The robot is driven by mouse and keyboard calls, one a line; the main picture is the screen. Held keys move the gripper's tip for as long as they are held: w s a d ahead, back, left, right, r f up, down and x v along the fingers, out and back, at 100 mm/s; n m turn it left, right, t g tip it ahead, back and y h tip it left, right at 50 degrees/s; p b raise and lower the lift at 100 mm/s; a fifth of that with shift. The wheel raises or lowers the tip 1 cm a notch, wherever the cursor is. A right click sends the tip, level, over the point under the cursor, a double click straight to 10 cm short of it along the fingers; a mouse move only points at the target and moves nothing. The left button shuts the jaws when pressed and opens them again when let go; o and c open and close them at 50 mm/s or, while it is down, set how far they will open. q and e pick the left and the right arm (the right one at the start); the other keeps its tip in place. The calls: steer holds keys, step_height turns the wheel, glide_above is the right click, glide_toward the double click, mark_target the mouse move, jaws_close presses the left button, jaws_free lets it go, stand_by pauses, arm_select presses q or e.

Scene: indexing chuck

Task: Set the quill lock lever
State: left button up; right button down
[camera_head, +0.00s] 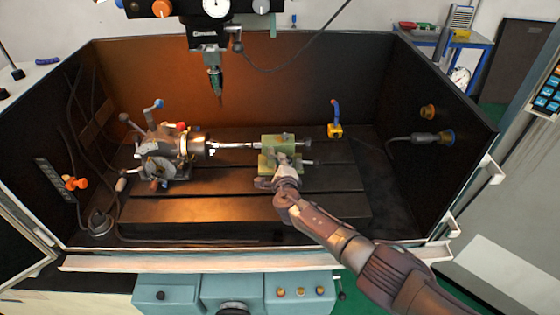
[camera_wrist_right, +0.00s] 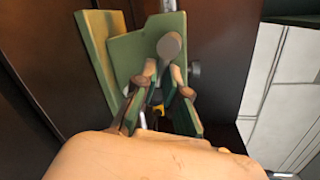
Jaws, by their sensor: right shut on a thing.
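The green tailstock (camera_head: 283,143) stands on the machine table, with a bright shaft (camera_head: 233,145) reaching left from it to the indexing chuck (camera_head: 165,145). My right gripper (camera_head: 275,175) is at the front side of the tailstock. In the right wrist view the fingers of my right gripper (camera_wrist_right: 166,85) are closed around a lever with a round grey end (camera_wrist_right: 169,46), which looks like the quill lock lever, against the green body (camera_wrist_right: 138,52). The fingers hide most of the lever. My left gripper is not in view.
A drill head with a spindle (camera_head: 215,80) hangs above the table. A yellow block with a blue handle (camera_head: 335,129) stands right of the tailstock. Dark enclosure walls surround the table. The slotted front of the table (camera_head: 220,207) is bare.

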stand_by(0.6)
steer(key=c, duration=1.2)
jaws_free()
steer(key=shift+s, duration=0.15)
steer(key=s, duration=0.3)
steer(key=s+r, duration=0.1)
steer(key=s, duration=0.3)
steer(key=s+d+r, duration=0.1)
steer(key=s, duration=0.3)
steer(key=shift+s+r, duration=0.15)
steer(key=shift+s, duration=0.1)
